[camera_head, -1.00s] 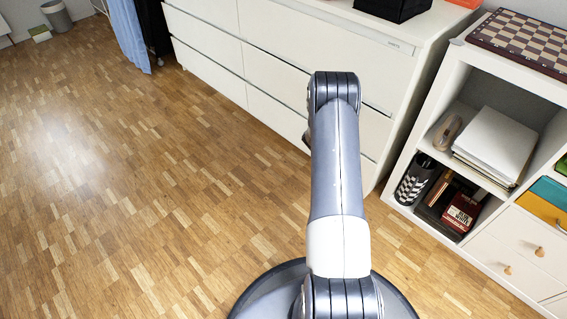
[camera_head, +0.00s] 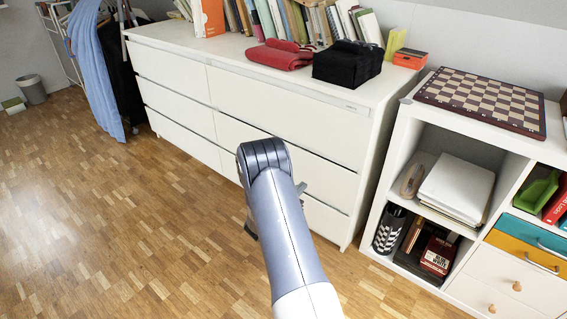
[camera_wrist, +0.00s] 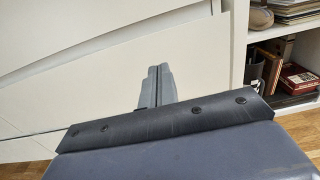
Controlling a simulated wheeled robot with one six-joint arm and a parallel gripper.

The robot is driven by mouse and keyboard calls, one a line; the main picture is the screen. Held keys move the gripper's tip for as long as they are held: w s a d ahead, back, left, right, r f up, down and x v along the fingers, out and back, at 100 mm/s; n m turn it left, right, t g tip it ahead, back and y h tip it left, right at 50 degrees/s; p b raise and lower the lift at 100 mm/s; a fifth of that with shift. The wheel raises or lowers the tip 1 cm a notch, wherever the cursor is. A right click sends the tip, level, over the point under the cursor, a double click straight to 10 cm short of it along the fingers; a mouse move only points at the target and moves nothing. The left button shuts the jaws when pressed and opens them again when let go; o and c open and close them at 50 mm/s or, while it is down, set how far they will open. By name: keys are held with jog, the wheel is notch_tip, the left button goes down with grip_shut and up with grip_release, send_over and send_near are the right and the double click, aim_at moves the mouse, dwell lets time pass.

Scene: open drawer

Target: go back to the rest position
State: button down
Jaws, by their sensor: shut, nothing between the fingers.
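My gripper (camera_wrist: 157,88) shows in the wrist view with its two grey fingers together and nothing between them. It is in front of the white dresser (camera_head: 176,82), whose drawer fronts fill the left and middle of that view. I cannot tell the exact gap between the fingertips and the drawers. In the head view my arm reaches up toward the dresser and hides most of the gripper. The dresser drawers look shut or nearly so in the head view.
A white shelf unit (camera_head: 403,127) stands right of the dresser, with a chessboard (camera_head: 483,101) on top. A black box (camera_head: 347,64) and a red folded item (camera_head: 279,56) lie on the dresser. Wooden floor (camera_head: 110,220) is clear at the left. A blue cloth (camera_head: 92,75) hangs beyond.

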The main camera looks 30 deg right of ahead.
aim_at(326, 164)
dwell(0.3)
jog(key=b+x, duration=0.2)
jog(key=x, duration=1.1)
jog(key=shift+d, duration=0.3)
